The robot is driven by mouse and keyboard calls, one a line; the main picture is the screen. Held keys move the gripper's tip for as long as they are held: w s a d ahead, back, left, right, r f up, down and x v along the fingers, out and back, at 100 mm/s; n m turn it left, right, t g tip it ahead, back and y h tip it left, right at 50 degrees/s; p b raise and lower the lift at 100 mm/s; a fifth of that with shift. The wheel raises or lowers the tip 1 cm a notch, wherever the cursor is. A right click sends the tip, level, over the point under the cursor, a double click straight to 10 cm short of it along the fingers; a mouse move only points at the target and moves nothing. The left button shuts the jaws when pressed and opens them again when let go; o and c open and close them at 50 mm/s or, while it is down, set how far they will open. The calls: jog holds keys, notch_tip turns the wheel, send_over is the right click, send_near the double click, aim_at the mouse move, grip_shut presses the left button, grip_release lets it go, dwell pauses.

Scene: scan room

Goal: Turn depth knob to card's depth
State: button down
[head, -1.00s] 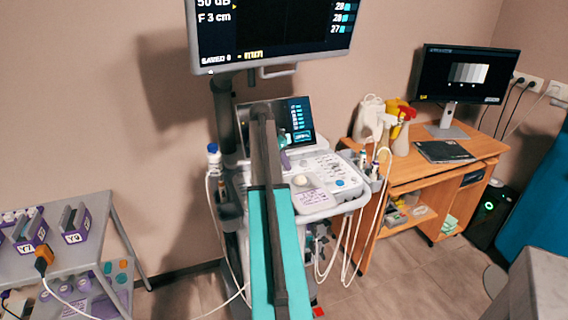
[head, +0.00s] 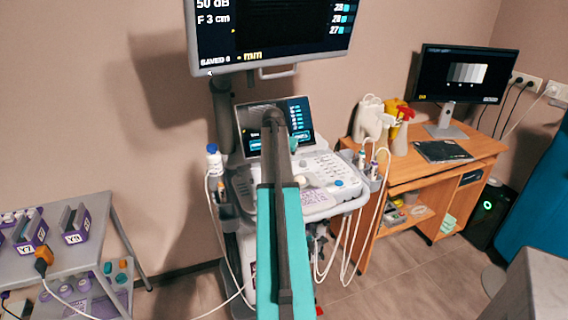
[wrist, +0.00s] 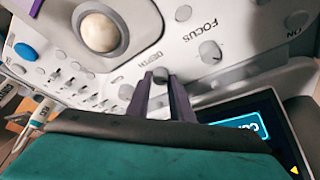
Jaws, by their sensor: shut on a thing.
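In the wrist view, the small grey depth knob (wrist: 160,75) sits on the white console beside the printed word DEPTH. My gripper (wrist: 160,78) has its two purple fingers shut on the knob, one on each side. In the head view my arm hides the knob and most of my gripper. A card with purple writing (head: 318,198) lies on the front of the ultrasound console (head: 338,178), partly behind my arm. The big monitor (head: 270,45) reads "50 dB" and "F 3 cm"; its top is cut off, and I cannot see a depth value.
The focus knob (wrist: 210,52) and trackball (wrist: 99,31) are close to my fingers. The console's touchscreen (head: 300,118) stands behind the controls. A grey cart (head: 95,225) is at the left and a wooden desk (head: 455,172) at the right. Cables hang by the console.

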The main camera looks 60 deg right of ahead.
jog(key=shift+s+n, duration=0.1)
jog(key=shift+n, duration=0.2)
jog(key=c, duration=1.6)
grip_release()
jog(key=shift+o, duration=0.2)
jog(key=shift+r, duration=0.1)
jog(key=b+v, duration=0.1)
jog(key=v, duration=0.6)
jog(key=shift+a+r, duration=0.1)
jog(key=shift+a, duration=0.05)
